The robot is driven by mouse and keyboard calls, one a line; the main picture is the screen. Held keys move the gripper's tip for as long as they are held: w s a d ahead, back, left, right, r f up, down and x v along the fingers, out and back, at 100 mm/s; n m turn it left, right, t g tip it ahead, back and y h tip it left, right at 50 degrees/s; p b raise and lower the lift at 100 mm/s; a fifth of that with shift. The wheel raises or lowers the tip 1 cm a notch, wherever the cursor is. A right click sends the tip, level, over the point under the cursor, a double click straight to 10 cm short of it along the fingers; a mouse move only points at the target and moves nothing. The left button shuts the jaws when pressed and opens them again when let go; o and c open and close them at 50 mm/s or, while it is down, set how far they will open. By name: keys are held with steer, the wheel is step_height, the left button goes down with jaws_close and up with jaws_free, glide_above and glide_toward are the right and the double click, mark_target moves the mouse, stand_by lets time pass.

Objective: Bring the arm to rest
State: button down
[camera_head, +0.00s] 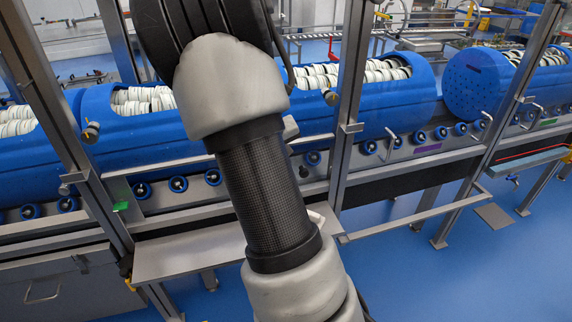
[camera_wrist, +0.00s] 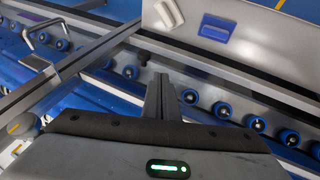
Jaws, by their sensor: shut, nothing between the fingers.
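My arm rises through the middle of the head view, bent at a grey joint, and hides part of the blue machine behind it. My gripper does not show in the head view. In the wrist view my gripper (camera_wrist: 160,98) is shut, its fingers together and nothing between them. It points toward a grey machine panel with a row of blue rollers, and I see it touching nothing.
Long blue tubs (camera_head: 405,105) filled with white items lie along a line of blue rollers. Steel posts (camera_head: 350,90) and a horizontal rail (camera_head: 400,222) stand close to my arm. A steel shelf (camera_head: 190,252) juts out at the front. Blue floor (camera_head: 440,285) is clear at the lower right.

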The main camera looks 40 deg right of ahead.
steer(key=shift+v, duration=0.95)
steer(key=shift+r, duration=0.1)
steer(key=s+a+r+n+t+y+p, duration=0.1)
steer(key=s+a+r+y+p, duration=0.1)
steer(key=s+a+r, duration=0.5)
steer(key=s+a+r+t+y+p, duration=0.1)
steer(key=s+a+r+y+p, duration=0.1)
steer(key=a+r, duration=0.8)
steer(key=s+a+r+n+p, duration=0.1)
steer(key=s+a+r, duration=0.1)
steer(key=s+a, duration=0.3)
steer(key=s+a+r+n+y+p, duration=0.1)
steer(key=s+a+r, duration=0.1)
steer(key=s+a, duration=0.3)
steer(key=s, duration=0.3)
steer(key=shift+s+r+t, duration=0.3)
steer(key=shift+r, duration=0.1)
